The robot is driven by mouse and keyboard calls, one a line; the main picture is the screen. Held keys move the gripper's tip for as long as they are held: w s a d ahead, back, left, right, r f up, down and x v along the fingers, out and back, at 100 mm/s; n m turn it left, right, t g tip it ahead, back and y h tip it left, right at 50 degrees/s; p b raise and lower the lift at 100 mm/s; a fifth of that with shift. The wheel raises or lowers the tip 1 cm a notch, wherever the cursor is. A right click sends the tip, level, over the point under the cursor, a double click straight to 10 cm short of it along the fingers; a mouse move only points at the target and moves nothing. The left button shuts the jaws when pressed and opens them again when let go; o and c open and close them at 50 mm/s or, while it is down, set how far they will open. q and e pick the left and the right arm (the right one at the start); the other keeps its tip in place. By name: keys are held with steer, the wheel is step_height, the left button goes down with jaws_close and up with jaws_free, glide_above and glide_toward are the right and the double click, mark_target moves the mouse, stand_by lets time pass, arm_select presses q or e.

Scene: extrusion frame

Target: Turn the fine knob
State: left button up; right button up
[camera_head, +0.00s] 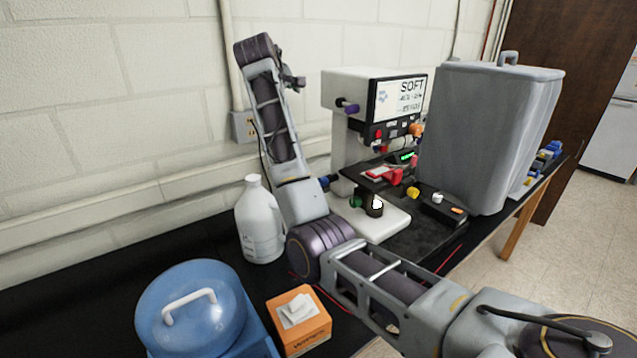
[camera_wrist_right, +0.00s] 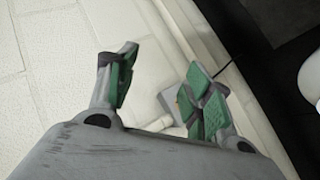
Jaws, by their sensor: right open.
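A white instrument (camera_head: 352,92) with a "SOFT" screen stands at the back of the black bench. A purple knob (camera_head: 347,106) sticks out on its upper left side, and a blue knob (camera_head: 328,181) shows low on its left, partly behind my arm. Green and black round parts (camera_head: 374,206) sit on its white base. I cannot tell which knob is the fine one. My right gripper (camera_head: 292,81) is raised left of the instrument, apart from every knob. In the right wrist view its green-padded fingers (camera_wrist_right: 163,88) are spread and empty, facing the wall. My left gripper is out of view.
A white jug (camera_head: 259,224) stands close left of my forearm. A blue lidded container (camera_head: 195,318) and an orange box (camera_head: 299,318) are in front. A tall grey bin (camera_head: 484,135) stands right of the instrument. A wall outlet (camera_head: 243,126) is behind my arm.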

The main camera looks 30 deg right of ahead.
step_height(320, 180, down, 14)
steer(key=w+a+n+g, duration=0.1)
steer(key=a+n+g, duration=0.1)
steer(key=n+g, duration=0.2)
steer(key=n+g+h, duration=0.2)
steer(key=n+g, duration=0.3)
steer(key=n, duration=0.5)
glide_toward(320, 182)
steer(key=shift+s+d+r+v, duration=0.1)
steer(key=shift+s+v, duration=0.05)
steer(key=shift+v, duration=1.1)
steer(key=shift+s+d+r+v, duration=0.1)
steer(key=shift+r+v, duration=0.05)
steer(key=shift+v, duration=1.1)
steer(key=shift+d+f, duration=0.1)
steer(key=shift+d, duration=0.05)
steer(key=shift+p+x, duration=0.8)
steer(key=shift+x, duration=6)
steer(key=shift+w+f, duration=0.15)
steer(key=shift+f, duration=0.05)
steer(key=shift+c, duration=0.4)
steer(key=c, duration=0.9)
